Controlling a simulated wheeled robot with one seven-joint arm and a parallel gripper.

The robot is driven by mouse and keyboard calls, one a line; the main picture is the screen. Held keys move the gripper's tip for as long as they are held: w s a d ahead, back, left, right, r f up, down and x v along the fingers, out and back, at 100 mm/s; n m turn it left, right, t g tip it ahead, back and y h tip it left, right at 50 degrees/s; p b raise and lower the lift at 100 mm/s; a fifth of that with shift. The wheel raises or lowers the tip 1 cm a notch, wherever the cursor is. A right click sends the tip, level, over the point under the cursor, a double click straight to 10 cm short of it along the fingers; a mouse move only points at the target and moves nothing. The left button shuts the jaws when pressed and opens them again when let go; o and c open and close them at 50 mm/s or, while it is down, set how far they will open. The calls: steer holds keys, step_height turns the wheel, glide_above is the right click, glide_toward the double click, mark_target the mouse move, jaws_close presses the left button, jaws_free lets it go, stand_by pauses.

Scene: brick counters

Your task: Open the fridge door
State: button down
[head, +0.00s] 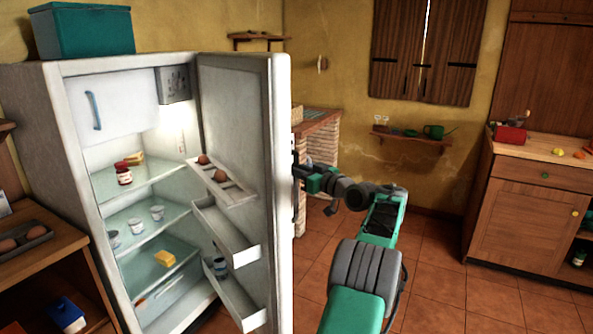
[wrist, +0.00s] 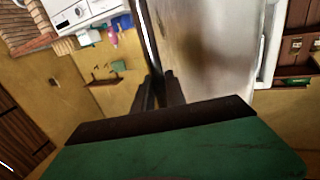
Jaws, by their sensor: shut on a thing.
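The white fridge (head: 85,130) stands at the left in the head view with its door (head: 282,200) swung wide open. Its lit shelves and the racks on the door's inner side show. My gripper (head: 300,172) is at the outer side of the door, to the right of the door's edge. In the wrist view my gripper (wrist: 159,82) is shut on the dark upright door handle (wrist: 147,40), with the door's pale outer face (wrist: 205,45) beside it. The handle is mostly hidden in the head view.
A teal box (head: 82,28) sits on the fridge. A wooden counter (head: 30,258) with eggs stands left of it. A wooden cabinet (head: 525,215) stands at the right. The tiled floor (head: 440,265) between my arm and the cabinet is clear.

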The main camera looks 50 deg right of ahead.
steer(key=c, duration=1.4)
jaws_free()
steer(key=shift+o, duration=0.2)
steer(key=s+a, duration=0.1)
steer(key=s, duration=0.6)
steer(key=shift+s+b, duration=0.4)
